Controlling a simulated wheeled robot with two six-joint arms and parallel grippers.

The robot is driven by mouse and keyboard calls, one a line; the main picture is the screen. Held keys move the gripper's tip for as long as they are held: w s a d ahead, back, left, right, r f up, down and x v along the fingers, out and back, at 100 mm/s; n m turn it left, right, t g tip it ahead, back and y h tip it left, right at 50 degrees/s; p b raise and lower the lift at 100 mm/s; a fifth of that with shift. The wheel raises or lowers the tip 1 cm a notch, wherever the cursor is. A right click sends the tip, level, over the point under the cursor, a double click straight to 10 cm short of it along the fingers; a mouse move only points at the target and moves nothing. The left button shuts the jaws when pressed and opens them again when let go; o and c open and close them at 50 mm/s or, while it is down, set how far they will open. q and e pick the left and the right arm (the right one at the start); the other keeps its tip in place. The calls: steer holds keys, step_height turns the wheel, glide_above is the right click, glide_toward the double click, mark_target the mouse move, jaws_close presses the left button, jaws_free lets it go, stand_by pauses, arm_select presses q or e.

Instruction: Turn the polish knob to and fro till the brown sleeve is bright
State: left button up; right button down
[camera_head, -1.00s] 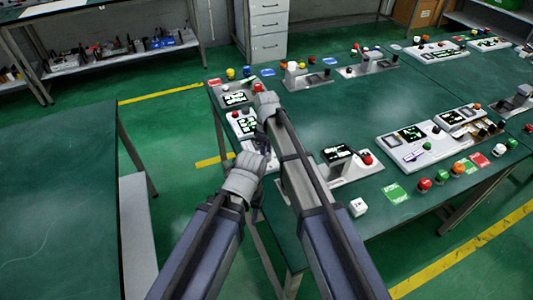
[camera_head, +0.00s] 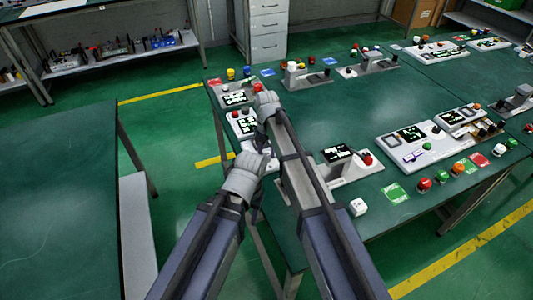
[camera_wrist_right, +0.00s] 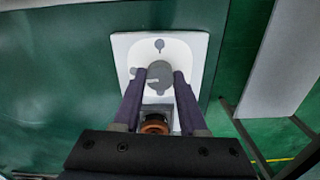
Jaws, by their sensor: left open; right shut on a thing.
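In the right wrist view, a grey round knob (camera_wrist_right: 159,74) stands on a white device (camera_wrist_right: 195,50). My right gripper (camera_wrist_right: 160,82) has its two dark fingers shut on the knob, one on each side. A brown ring, seemingly the brown sleeve (camera_wrist_right: 155,127), shows nearer the wrist, between the fingers and partly hidden. In the head view, my right gripper (camera_head: 263,140) points down at the table's left edge, by a white device with a lit screen (camera_head: 242,124); its fingers are mostly hidden. My left gripper (camera_head: 257,196) is open, lower down, beside the table edge.
A white cube (camera_head: 357,207) and a green card (camera_head: 396,192) lie near the front edge. The middle of the green table (camera_head: 340,112) is clear. Another green table (camera_head: 55,190) stands at left.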

mark_target(267, 155)
steer(key=shift+m, duration=0.5)
steer(key=shift+c, duration=2.2)
jaws_free()
step_height(267, 155, up, 8)
steer(key=p, duration=0.7)
steer(key=shift+f+p, duration=0.1)
steer(key=shift+p, duration=0.3)
